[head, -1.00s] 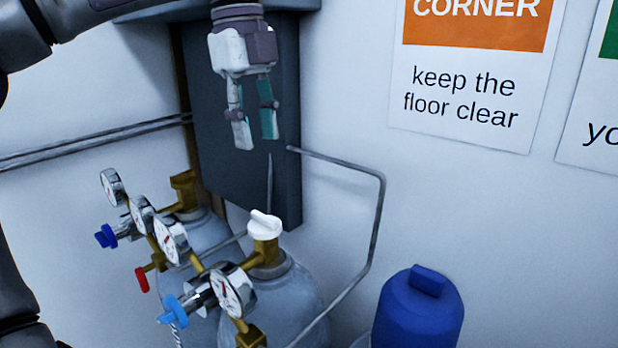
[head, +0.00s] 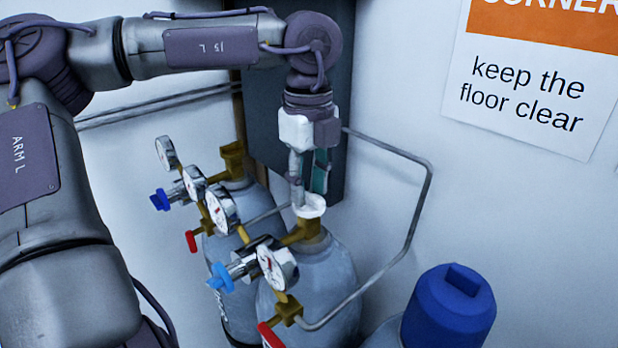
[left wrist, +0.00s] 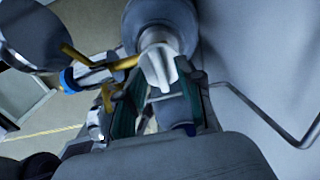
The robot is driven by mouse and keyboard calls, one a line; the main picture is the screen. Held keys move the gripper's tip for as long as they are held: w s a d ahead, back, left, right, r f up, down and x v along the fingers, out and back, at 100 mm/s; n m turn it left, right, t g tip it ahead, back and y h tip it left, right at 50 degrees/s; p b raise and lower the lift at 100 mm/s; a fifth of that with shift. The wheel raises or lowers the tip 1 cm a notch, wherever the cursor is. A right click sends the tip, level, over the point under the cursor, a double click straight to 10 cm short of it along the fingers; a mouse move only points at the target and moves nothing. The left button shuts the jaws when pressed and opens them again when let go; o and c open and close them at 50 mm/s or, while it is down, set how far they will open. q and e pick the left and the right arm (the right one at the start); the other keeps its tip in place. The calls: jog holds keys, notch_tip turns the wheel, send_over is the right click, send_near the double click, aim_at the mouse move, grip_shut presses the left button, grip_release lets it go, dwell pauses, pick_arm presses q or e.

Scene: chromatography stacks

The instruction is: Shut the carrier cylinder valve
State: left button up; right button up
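The front grey gas cylinder (head: 335,272) stands upright, with a brass valve body (head: 306,236) and a white valve knob (head: 310,206) on top. No label shows which cylinder is the carrier one. My left gripper (head: 307,186) points down directly above the white knob, very close to it. In the left wrist view, its teal-padded fingers (left wrist: 158,103) are apart, and the white knob (left wrist: 158,68) shows in line with the gap between them. I cannot tell whether they touch the knob. My right gripper is not in view.
A second cylinder (head: 222,262) with a brass valve (head: 232,160) stands behind. Gauges (head: 222,211), a red lever (head: 271,336) and a light-blue knob (head: 221,277) crowd the left side. A bent pipe (head: 412,240) runs at the right, near a blue-capped cylinder (head: 450,308).

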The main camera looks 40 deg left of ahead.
pick_arm(q)
jog(key=shift+s+f, duration=0.1)
jog(key=shift+f, duration=0.2)
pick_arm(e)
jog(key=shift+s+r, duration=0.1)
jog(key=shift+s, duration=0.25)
pick_arm(q)
grip_shut()
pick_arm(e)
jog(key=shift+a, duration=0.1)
